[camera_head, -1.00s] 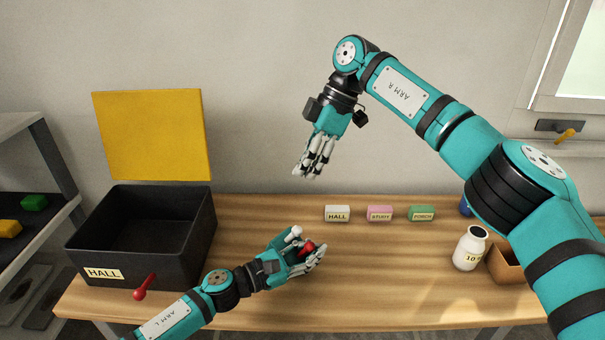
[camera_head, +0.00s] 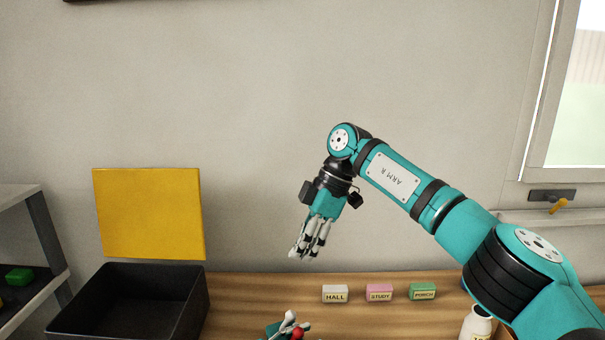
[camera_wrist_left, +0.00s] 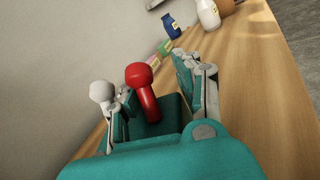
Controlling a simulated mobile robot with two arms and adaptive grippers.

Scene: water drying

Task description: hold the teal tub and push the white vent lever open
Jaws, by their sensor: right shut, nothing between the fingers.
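The teal tub (camera_wrist_left: 172,117) shows in the left wrist view as a small dark-teal block between the fingers of my left gripper (camera_wrist_left: 155,95), which seem closed around it. The white vent lever (camera_wrist_left: 102,92) has a round knob and stands at its left side, beside the fingers. A red knob on a stem (camera_wrist_left: 141,75) stands upright from the tub's middle. In the head view only the top of this group shows at the bottom edge. My right gripper (camera_head: 306,250) is shut and empty, hanging fingers down above and behind the tub, apart from the lever.
A black open bin (camera_head: 75,325) with a yellow panel (camera_head: 150,213) behind it stands at left. HALL (camera_head: 335,293), STUDY (camera_head: 379,292) and PORCH (camera_head: 423,291) blocks line the wooden table's back. A white bottle (camera_head: 478,323) stands at right.

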